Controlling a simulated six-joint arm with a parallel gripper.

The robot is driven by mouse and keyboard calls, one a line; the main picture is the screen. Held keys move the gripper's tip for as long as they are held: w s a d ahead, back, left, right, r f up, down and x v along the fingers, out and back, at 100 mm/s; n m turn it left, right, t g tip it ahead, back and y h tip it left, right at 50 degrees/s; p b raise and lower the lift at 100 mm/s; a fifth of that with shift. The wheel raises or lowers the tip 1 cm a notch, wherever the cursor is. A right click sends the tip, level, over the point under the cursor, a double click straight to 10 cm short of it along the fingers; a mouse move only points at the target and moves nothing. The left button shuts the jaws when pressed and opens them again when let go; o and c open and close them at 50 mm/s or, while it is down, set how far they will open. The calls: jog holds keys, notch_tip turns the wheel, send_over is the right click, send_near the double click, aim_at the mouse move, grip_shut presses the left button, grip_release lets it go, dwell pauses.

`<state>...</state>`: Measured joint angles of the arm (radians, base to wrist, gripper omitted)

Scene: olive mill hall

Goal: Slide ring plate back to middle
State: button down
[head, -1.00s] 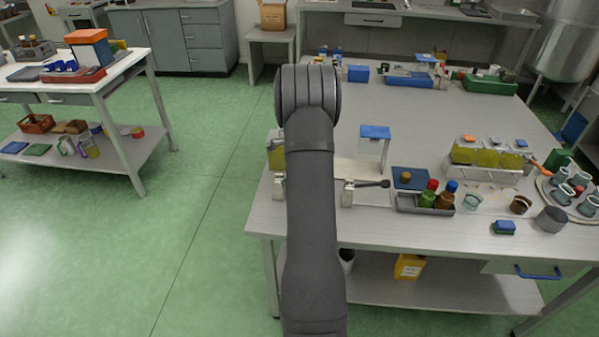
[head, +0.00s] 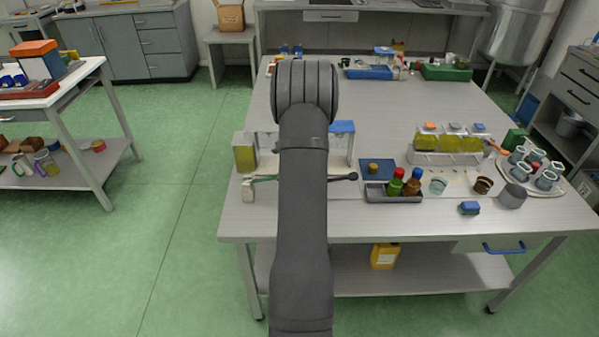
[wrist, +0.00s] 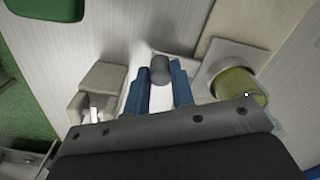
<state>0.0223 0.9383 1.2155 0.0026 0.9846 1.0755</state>
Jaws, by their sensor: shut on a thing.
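My gripper (wrist: 160,80) shows in the wrist view with two blue fingers. A grey round knob (wrist: 160,67) sits between their tips, and the fingers are shut on it. To the right, a pale round ring (wrist: 213,73) lies around or under a jar with olive-yellow contents (wrist: 240,86); I cannot tell which. I take this pale part to be the ring plate, but its outline is partly hidden. In the head view, my arm hides most of the plate and gripper. The yellow jar (head: 245,158) stands left of my arm.
A pale block (wrist: 97,92) stands left of the fingers. In the head view, a dark-tipped rod (head: 345,177) sticks out right of my arm, near a grey tray (head: 370,193) of bottles. A rack of yellow jars (head: 437,158) stands farther right.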

jog(key=c, duration=1.2)
grip_release()
jog(key=shift+c, duration=0.2)
notch_tip(320, 180, up, 18)
jog(key=shift+f, duration=0.25)
